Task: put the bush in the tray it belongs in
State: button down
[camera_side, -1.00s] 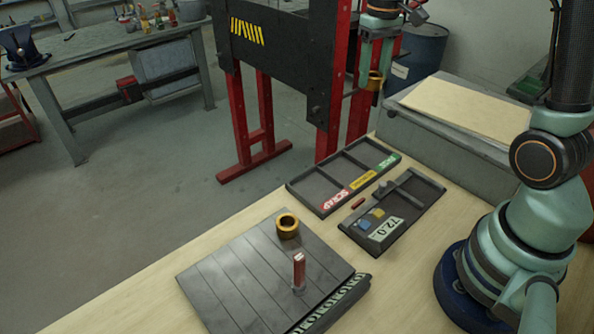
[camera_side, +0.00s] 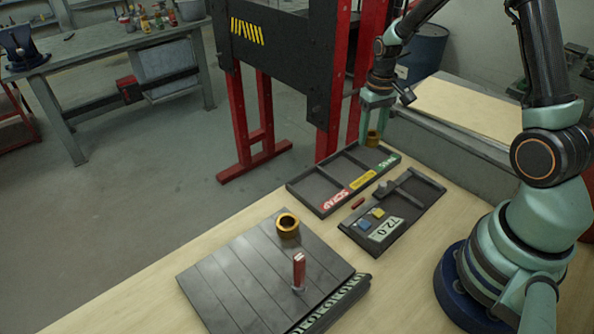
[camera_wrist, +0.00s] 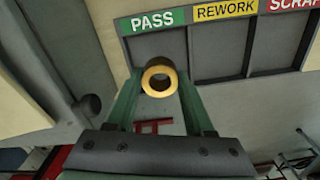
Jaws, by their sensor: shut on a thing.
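My gripper (camera_side: 374,128) is shut on a bronze ring-shaped bush (camera_side: 373,138), held in the air near the green PASS end of the sorting tray. The wrist view shows the bush (camera_wrist: 146,79) end-on between my two fingers, with its hole facing the camera. The dark tray (camera_side: 318,188) has three compartments, labelled SCRAP in red, REWORK in yellow and PASS in green. The compartments look empty where visible. In the wrist view the bush overlaps the PASS compartment (camera_wrist: 160,45), just below its label. The exact height above the tray is unclear.
A gauge fixture (camera_side: 405,215) reading 72.0 lies beside the tray. A red press frame (camera_side: 330,110) stands behind.

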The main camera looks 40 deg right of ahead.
aim_at(367, 156)
jog(key=shift+f, duration=2)
jog(key=shift+f, duration=0.15)
jog(key=c, duration=0.6)
grip_release()
jog(key=shift+o, duration=0.2)
